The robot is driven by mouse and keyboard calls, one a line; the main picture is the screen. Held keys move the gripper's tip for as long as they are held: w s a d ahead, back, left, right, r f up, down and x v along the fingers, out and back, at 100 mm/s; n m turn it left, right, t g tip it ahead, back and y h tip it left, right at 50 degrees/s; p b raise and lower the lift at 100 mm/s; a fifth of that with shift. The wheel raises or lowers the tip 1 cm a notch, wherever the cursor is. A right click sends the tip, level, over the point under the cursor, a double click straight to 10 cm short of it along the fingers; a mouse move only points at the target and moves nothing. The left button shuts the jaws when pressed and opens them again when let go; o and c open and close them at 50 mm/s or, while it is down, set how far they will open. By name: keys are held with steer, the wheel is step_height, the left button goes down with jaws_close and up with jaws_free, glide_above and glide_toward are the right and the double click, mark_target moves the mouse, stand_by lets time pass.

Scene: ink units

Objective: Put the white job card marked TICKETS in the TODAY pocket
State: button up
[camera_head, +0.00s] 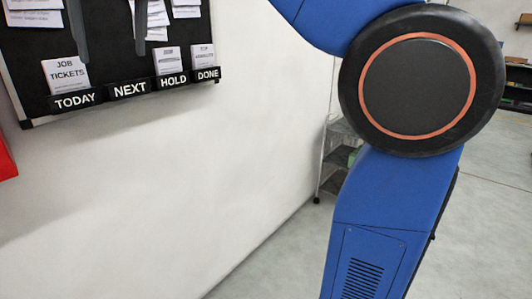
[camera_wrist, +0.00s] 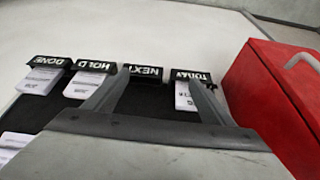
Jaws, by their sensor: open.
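The white job card (camera_head: 65,74) marked JOB TICKETS stands upright in the TODAY pocket (camera_head: 75,101), at the lower left of the black wall board. In the wrist view, which is upside down, the card (camera_wrist: 182,97) is at the TODAY pocket (camera_wrist: 190,75), partly hidden by a finger. My gripper (camera_head: 111,56) is open in front of the board, its two grey fingers spread apart. The wrist view also shows the gripper (camera_wrist: 160,80) with nothing held between its fingers.
The NEXT pocket (camera_head: 130,90) shows no card. The HOLD pocket (camera_head: 173,80) and DONE pocket (camera_head: 207,74) each hold a white card. More papers (camera_head: 35,14) hang higher on the board. A red box (camera_wrist: 270,95) with a pale handle is beside the board's TODAY end.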

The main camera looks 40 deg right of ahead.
steer(key=s+d+f+m, duration=0.1)
steer(key=s+d+f, duration=0.5)
steer(key=f, duration=0.4)
steer(key=s+d+f, duration=0.5)
steer(key=d+f, duration=0.3)
steer(key=f, duration=0.2)
steer(key=s+d+f, duration=0.2)
steer(key=s+f, duration=0.2)
steer(key=f, duration=0.4)
steer(key=s+d+f+m, duration=0.1)
steer(key=s+f, duration=0.3)
steer(key=f, duration=0.4)
steer(key=s+d+f+h, duration=0.1)
steer(key=s+d+f, duration=0.2)
steer(key=s+f, duration=0.2)
step_height(320, 180, down, 3)
steer(key=shift+r+m, duration=0.1)
steer(key=shift+m, duration=0.2)
